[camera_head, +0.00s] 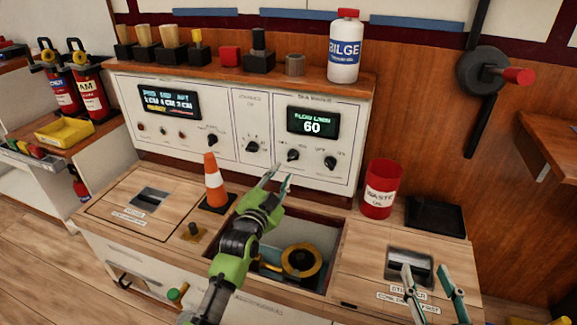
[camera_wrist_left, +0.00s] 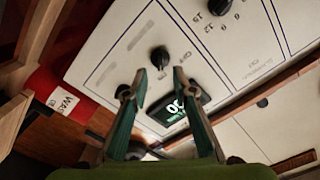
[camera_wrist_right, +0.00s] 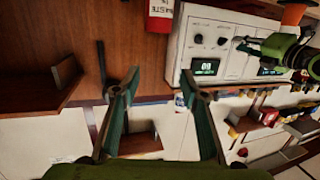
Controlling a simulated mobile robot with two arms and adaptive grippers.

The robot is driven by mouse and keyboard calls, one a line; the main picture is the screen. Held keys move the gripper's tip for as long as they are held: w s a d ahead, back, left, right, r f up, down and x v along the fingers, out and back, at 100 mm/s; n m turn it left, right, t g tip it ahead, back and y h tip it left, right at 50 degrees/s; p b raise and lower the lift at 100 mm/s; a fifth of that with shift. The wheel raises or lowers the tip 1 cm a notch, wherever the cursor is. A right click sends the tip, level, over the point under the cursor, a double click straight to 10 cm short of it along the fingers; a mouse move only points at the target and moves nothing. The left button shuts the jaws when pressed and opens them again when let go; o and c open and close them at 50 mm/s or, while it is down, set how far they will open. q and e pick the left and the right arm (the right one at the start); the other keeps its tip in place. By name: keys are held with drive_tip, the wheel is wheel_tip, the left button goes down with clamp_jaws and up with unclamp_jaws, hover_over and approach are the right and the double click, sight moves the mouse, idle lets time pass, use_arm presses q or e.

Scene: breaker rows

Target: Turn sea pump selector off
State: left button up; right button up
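A white control panel (camera_head: 270,178) has a right section with a display reading 60 (camera_head: 312,123) and two black knobs below it. The left knob (camera_head: 292,155) shows in the left wrist view (camera_wrist_left: 159,56) beside an OFF mark. The right knob (camera_head: 330,162) also shows there (camera_wrist_left: 122,90). The small lettering is too blurred to tell which is the sea pump selector. My left gripper (camera_head: 277,178) is open and empty, just below and left of the left knob; no contact shows. My right gripper (camera_head: 432,282) is open and empty over the right counter.
A traffic cone (camera_head: 212,180) stands left of my left arm. A red waste can (camera_head: 381,190) and a black tray (camera_head: 435,215) stand right. An open well (camera_head: 318,232) is in the counter. A bilge bottle (camera_head: 344,50) and several small items line the shelf above.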

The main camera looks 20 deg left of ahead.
sight(290, 159)
use_arm(q)
drive_tip(key=w+b, duration=0.2)
drive_tip(key=w, duration=0.4)
drive_tip(key=shift+w+d, duration=0.1)
drive_tip(key=shift+w, duration=0.35)
use_arm(e)
wheel_tip(290, 159, up, 12)
drive_tip(key=s+a+t+y, duration=0.1)
drive_tip(key=t+y, duration=0.1)
drive_tip(key=t, duration=0.4)
drive_tip(key=shift+s, duration=0.2)
drive_tip(key=shift+a, duration=0.1)
use_arm(q)
clamp_jaws()
